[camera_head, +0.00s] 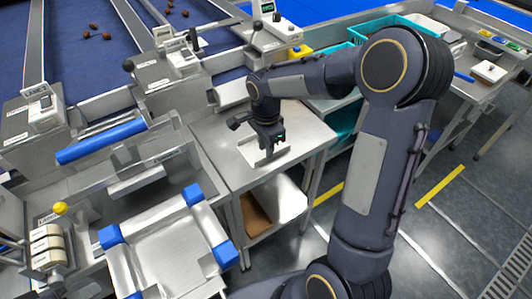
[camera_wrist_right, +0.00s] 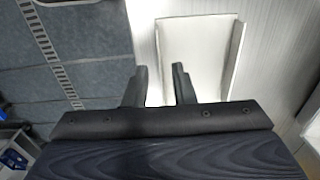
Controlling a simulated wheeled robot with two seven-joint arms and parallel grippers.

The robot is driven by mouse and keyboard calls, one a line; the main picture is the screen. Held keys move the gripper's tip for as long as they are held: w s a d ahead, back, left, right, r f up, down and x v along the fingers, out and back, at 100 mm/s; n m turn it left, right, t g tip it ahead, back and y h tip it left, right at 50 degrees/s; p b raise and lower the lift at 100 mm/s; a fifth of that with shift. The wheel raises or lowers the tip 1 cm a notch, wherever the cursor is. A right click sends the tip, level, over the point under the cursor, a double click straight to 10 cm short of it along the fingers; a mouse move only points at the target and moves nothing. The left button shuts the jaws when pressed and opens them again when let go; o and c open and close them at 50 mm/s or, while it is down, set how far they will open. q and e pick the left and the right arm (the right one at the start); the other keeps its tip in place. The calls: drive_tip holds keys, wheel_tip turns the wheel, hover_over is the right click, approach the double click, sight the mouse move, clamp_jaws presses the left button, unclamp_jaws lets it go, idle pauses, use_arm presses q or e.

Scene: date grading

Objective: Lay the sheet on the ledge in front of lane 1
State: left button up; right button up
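A pale sheet with turned-up sides (camera_head: 250,153) lies on a steel table under my right gripper; I take it to be the task's sheet. In the right wrist view the sheet (camera_wrist_right: 196,45) shows as a white channel with a raised edge on each side. My right gripper (camera_head: 268,152) points down over it. Its two fingers (camera_wrist_right: 161,88) stand apart, with the sheet's near left part showing between them; contact cannot be told. Lane displays (camera_head: 38,103) stand at the left, their numbers too small to read surely. My left gripper is not in view.
A steel tray with blue corners (camera_head: 165,243) stands at the front left, near a blue bar (camera_head: 100,143) and a yellow knob (camera_head: 60,208). The steel table (camera_head: 221,156) has bare room around the sheet. Teal crates (camera_head: 392,25) stand at the back right. Dates lie on blue belts.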

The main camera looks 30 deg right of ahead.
wheel_tip(320, 180, up, 8)
drive_tip(key=s+a+n+t+y, duration=0.2)
drive_tip(key=s+n, duration=0.5)
drive_tip(key=s, duration=0.4)
drive_tip(key=s+a+r+n+t+y, duration=0.1)
drive_tip(key=s+a+n+t, duration=0.2)
drive_tip(key=s+n, duration=0.5)
drive_tip(key=s, duration=0.3)
drive_tip(key=shift+a+r+n+t+y, duration=0.3)
drive_tip(key=shift+a+y, duration=0.1)
